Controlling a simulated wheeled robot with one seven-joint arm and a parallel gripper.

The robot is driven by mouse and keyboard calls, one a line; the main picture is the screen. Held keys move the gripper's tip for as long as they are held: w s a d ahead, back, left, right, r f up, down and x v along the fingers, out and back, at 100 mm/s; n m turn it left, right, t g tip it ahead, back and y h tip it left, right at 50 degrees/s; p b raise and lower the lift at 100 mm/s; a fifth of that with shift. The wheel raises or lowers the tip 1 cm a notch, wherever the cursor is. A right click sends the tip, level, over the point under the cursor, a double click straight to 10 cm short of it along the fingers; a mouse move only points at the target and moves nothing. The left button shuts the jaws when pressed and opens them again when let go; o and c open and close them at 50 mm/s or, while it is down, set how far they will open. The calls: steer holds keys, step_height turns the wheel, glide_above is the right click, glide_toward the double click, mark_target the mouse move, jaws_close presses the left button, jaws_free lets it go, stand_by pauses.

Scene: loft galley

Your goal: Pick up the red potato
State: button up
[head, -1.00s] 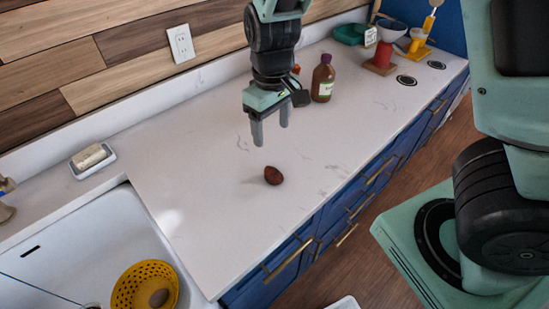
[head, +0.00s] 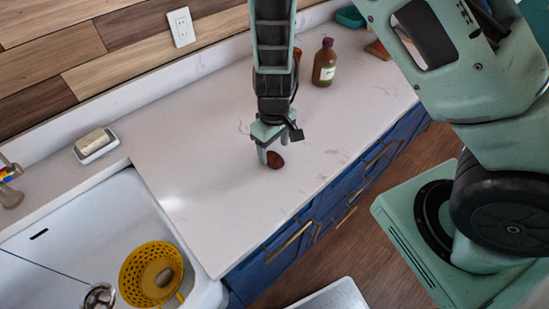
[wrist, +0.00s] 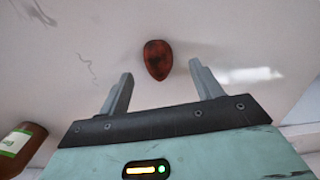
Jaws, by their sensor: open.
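The red potato (head: 275,160) lies on the white counter (head: 215,165), dark red and egg-shaped. My gripper (head: 273,152) points down close to it in the head view, with one finger overlapping the potato's left side. In the wrist view the potato (wrist: 158,59) sits beyond the fingertips and roughly midway between them. My gripper (wrist: 160,75) is open and empty there, its two fingers apart. I cannot tell the exact height of the fingertips above the counter.
A brown bottle (head: 324,63) stands behind my gripper, and it also shows in the wrist view (wrist: 17,145). A yellow colander (head: 136,265) with a brown item sits in the sink (head: 75,235). A soap dish (head: 97,146) is at left. The counter around the potato is clear.

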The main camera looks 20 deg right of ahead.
mark_target(274, 155)
step_height(274, 155, down, 4)
steer(key=shift+d+f+p, duration=0.1)
steer(key=shift+f+p, duration=0.05)
steer(key=shift+p, duration=0.15)
steer(key=c, duration=1.1)
steer(key=shift+o, duration=0.2)
